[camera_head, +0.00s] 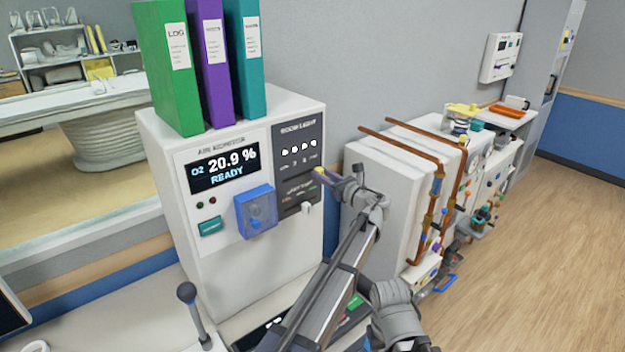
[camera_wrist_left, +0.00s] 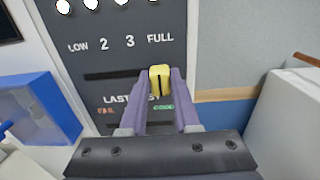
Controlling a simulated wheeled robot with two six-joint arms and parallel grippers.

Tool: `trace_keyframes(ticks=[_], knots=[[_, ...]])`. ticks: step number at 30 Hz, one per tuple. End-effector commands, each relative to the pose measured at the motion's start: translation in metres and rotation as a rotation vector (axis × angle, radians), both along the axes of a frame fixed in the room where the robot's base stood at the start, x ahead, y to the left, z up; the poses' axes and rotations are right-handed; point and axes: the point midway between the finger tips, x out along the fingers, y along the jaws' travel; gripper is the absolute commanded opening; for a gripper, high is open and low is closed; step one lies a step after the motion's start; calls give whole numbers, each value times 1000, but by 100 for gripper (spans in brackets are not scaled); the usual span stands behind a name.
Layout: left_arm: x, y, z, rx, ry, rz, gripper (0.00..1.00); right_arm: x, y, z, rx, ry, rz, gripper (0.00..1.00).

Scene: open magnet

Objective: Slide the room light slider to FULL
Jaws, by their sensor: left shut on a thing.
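The room light panel (camera_head: 297,152) is a dark plate on the front of the white air monitor cabinet. In the left wrist view its slot (camera_wrist_left: 105,76) runs below the labels LOW, 2, 3 and FULL. The yellow slider knob (camera_wrist_left: 160,76) is at the right end of the visible slot, under FULL. My left gripper (camera_wrist_left: 159,88) is shut on the knob, with a purple finger on each side. In the head view the left gripper (camera_head: 324,175) reaches the panel's right edge. Several white lights (camera_wrist_left: 92,3) show above the labels. My right gripper is not in view.
A blue clear-covered box (camera_head: 256,211) sticks out left of the panel. Green, purple and teal binders (camera_head: 212,65) stand on the cabinet. White units with copper pipes (camera_head: 405,185) stand close on the right. A grey-knobbed lever (camera_head: 188,294) rises in front.

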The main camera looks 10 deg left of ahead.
Motion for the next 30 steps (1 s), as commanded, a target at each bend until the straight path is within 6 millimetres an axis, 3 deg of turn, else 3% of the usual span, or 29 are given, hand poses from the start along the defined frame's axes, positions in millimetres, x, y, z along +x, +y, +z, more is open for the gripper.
trace_keyframes(ticks=[6,7,15,30], knots=[[4,-4,1,4,-2,-13,0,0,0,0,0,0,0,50],[4,-4,1,4,-2,-13,31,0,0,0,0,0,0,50],[3,-3,1,2,-2,-12,60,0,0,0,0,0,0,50],[-5,-2,1,2,-1,-8,60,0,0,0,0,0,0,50]])
